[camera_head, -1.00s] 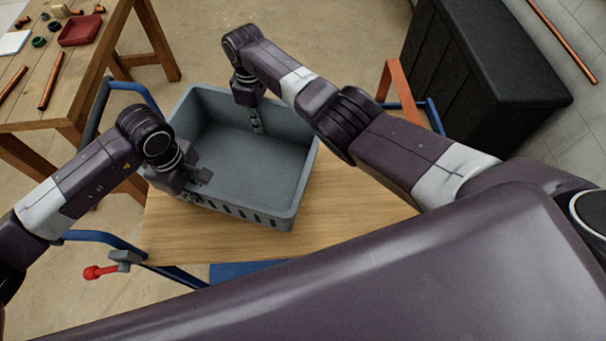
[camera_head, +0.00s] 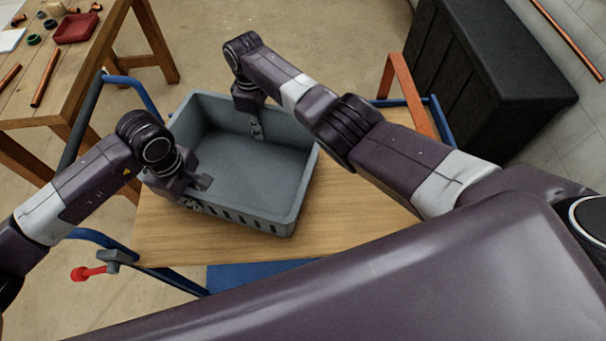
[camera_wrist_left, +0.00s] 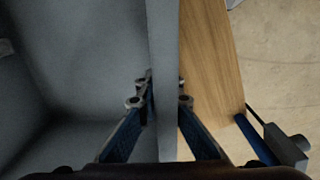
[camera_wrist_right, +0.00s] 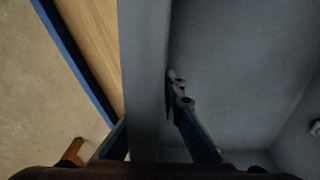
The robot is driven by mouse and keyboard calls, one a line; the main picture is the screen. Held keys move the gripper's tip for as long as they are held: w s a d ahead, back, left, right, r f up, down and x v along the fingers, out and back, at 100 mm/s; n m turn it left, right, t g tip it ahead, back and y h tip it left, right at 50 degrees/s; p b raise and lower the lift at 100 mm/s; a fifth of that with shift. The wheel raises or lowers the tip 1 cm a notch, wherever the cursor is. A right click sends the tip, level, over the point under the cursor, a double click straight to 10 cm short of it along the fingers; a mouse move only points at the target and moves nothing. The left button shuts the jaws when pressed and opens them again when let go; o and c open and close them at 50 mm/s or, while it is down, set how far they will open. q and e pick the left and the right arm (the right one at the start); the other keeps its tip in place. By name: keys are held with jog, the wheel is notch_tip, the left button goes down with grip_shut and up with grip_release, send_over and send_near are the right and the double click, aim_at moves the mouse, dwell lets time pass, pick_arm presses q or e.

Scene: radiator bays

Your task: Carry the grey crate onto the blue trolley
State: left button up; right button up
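The grey crate (camera_head: 245,222) is an open box with slotted sides, over the wooden deck of the blue trolley (camera_head: 345,210). It looks level; whether its bottom touches the deck is hidden. My left gripper (camera_head: 194,200) is at the crate's near left wall. In the left wrist view its fingers (camera_wrist_left: 160,98) lie on both sides of the wall (camera_wrist_left: 163,50). My right gripper (camera_head: 256,128) is at the far wall. In the right wrist view one finger (camera_wrist_right: 180,95) lies inside the wall (camera_wrist_right: 143,60); the outer one is mostly hidden.
A wooden workbench (camera_head: 95,75) with a red tray (camera_head: 76,28) and copper pipes stands at the upper left. A black cabinet (camera_head: 480,80) stands behind on the right. The trolley has an orange bar (camera_head: 410,95) and a red knob (camera_head: 81,274). Bare deck shows right of the crate.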

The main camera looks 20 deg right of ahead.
pick_arm(q)
jog(key=shift+o, duration=1.2)
pick_arm(e)
jog(key=shift+o, duration=1.3)
jog(key=shift+r, duration=0.1)
pick_arm(q)
jog(key=shift+o, duration=0.4)
pick_arm(e)
jog(key=shift+o, duration=0.2)
pick_arm(q)
jog(key=shift+s, duration=0.1)
pick_arm(e)
jog(key=shift+r, duration=0.1)
pick_arm(q)
jog(key=shift+r, duration=0.1)
notch_tip(320, 180, up, 12)
jog(key=shift+s+a+f, duration=0.1)
jog(key=shift+s+f, duration=0.05)
jog(key=shift+f, duration=0.05)
pick_arm(e)
jog(key=shift+a, duration=0.1)
pick_arm(q)
jog(key=shift+r, duration=0.15)
pick_arm(e)
jog(key=shift+r, duration=0.5)
notch_tip(320, 180, up, 11)
pick_arm(q)
jog(key=shift+a, duration=0.1)
pick_arm(e)
jog(key=shift+f, duration=0.1)
